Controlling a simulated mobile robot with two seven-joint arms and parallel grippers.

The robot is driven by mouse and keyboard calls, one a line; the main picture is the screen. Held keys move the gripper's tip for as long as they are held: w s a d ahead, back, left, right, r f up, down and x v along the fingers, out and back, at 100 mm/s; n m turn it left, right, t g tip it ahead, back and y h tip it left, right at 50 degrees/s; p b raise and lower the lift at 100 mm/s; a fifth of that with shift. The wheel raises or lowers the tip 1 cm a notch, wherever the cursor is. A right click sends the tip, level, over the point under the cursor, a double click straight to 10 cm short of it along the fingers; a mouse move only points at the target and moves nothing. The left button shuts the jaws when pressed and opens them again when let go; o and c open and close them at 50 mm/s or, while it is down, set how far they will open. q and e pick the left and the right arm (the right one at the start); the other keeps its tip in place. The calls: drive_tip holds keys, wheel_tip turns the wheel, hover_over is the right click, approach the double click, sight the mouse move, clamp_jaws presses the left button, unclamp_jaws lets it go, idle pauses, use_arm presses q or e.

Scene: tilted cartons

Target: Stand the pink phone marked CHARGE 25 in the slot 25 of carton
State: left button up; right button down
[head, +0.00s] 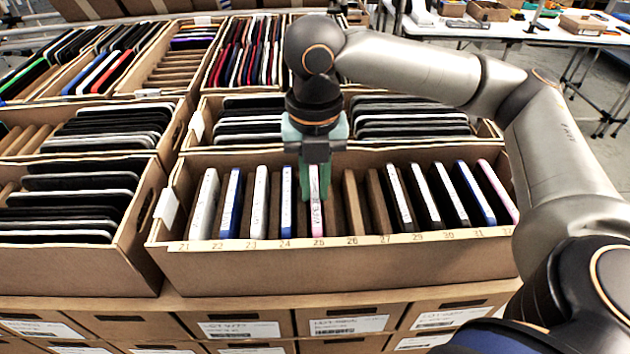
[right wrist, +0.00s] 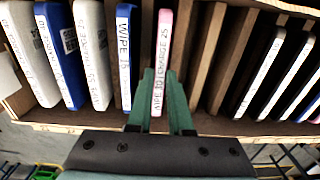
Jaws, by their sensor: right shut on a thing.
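The pink phone (head: 316,205) stands upright in the near carton (head: 340,264), above the printed number 25 on its front rim. Its edge label ending in CHARGE 25 reads in the right wrist view (right wrist: 163,45). My right gripper (head: 315,182) is shut on this phone from above, with one green finger on each side. The phone's lower end is hidden behind the carton's front wall, so I cannot tell whether it touches the bottom. My left gripper is not in view.
A blue-edged phone (head: 287,205) stands just left of it, in slot 24. Empty slots between brown dividers (head: 353,202) lie to the right, then several more phones. Other full cartons (head: 75,200) stand to the left and behind.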

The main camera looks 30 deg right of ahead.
drive_tip(key=c, duration=0.8)
unclamp_jaws()
drive_tip(key=shift+o, duration=0.2)
wheel_tip(320, 180, up, 22)
drive_tip(key=shift+f+p, duration=0.2)
drive_tip(key=shift+p, duration=0.1)
